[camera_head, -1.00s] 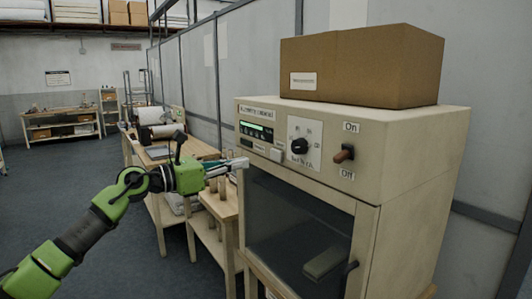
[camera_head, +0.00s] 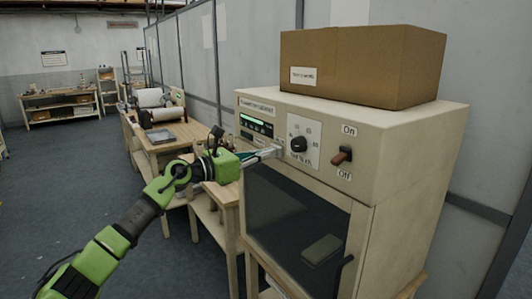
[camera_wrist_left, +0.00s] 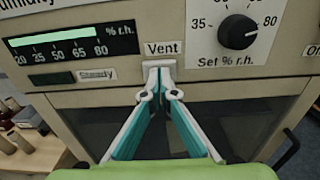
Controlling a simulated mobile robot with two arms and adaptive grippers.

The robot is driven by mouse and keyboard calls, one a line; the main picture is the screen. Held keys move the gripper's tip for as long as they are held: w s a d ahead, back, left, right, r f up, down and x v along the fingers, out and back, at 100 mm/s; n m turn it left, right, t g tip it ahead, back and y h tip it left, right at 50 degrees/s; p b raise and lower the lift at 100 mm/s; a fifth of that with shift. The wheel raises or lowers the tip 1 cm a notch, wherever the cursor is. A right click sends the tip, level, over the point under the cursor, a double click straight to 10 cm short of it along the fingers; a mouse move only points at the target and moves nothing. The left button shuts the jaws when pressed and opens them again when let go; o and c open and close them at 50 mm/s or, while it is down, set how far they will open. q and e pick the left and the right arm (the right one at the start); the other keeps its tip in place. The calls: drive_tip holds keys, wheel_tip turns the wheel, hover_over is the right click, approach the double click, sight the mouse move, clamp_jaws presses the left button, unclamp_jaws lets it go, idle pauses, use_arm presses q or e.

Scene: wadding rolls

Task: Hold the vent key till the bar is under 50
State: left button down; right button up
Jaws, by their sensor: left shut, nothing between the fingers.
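The cream humidity cabinet (camera_head: 400,130) stands on the right. Its pale vent key (camera_wrist_left: 160,68) sits under the "Vent" label in the left wrist view. My left gripper (camera_wrist_left: 158,95) is shut and empty, its tips at the key's lower edge. I cannot tell whether the key is pressed in. In the head view, my left gripper (camera_head: 278,152) reaches the panel and largely hides the key. The green bar (camera_wrist_left: 55,38) ends between 65 and 80, close to 80. My right gripper is not in view.
A black set dial (camera_head: 298,144) and a brown On/Off switch (camera_head: 341,156) are right of the key. A dark "Steady" window (camera_wrist_left: 50,79) is below the bar. A cardboard box (camera_head: 360,65) lies on top of the cabinet. A wooden bench (camera_head: 165,150) stands left.

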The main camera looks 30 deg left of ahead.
use_arm(q)
drive_tip(key=shift+w, duration=0.1)
drive_tip(key=shift+w+d+r, duration=0.15)
drive_tip(key=shift+w+d, duration=0.05)
drive_tip(key=shift+w, duration=0.25)
drive_tip(key=shift+w+r, duration=0.1)
drive_tip(key=shift+r, duration=0.1)
idle(1.6)
drive_tip(key=shift+d+f, duration=0.15)
drive_tip(key=shift+f, duration=0.05)
idle(3.1)
